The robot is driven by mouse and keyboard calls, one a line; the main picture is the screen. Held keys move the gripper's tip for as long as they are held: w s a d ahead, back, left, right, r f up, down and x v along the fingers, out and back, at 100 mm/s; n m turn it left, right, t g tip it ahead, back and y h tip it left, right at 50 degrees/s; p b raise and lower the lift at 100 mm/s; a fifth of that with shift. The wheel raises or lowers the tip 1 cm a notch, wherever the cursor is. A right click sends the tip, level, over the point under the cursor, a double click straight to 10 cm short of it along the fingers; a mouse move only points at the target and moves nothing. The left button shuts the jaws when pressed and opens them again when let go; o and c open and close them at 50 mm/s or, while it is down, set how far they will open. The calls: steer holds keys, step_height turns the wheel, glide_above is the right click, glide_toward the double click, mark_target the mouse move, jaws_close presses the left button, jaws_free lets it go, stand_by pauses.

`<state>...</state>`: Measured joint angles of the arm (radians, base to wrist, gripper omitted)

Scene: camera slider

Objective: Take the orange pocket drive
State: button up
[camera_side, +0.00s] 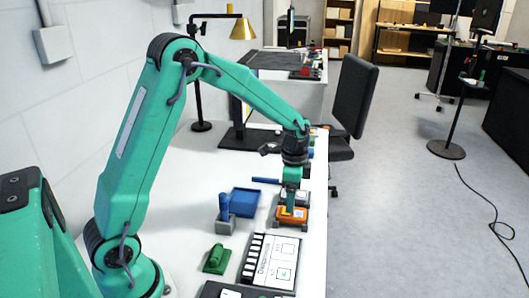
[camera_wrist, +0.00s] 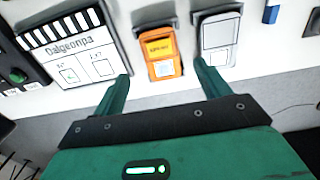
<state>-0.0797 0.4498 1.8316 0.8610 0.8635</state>
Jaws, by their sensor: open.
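The orange pocket drive (camera_side: 293,213) lies on a dark holder near the right edge of the white table. In the wrist view the orange drive (camera_wrist: 165,67) shows a yellow label and a pale square, ahead of and between my fingers. My gripper (camera_side: 291,190) is low over the drive in the side view and partly covers it. In the wrist view my gripper (camera_wrist: 161,73) is open, with one green finger on each side of the drive. I cannot tell whether either finger touches it.
A grey-white drive in a dark holder (camera_wrist: 218,40) stands close to the right finger. A white panel marked "Dalgeonpa" (camera_wrist: 78,47) lies close to the left finger. A blue tray (camera_side: 245,203), a grey block with a blue handle (camera_side: 225,222) and a green object (camera_side: 216,259) stand left.

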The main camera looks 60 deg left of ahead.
mark_target(292, 215)
steer(key=shift+f, duration=0.35)
steer(key=shift+f, duration=0.15)
steer(key=shift+w+f, duration=0.15)
steer(key=shift+f, duration=2.3)
steer(key=shift+c, duration=0.3)
steer(key=c, duration=1.1)
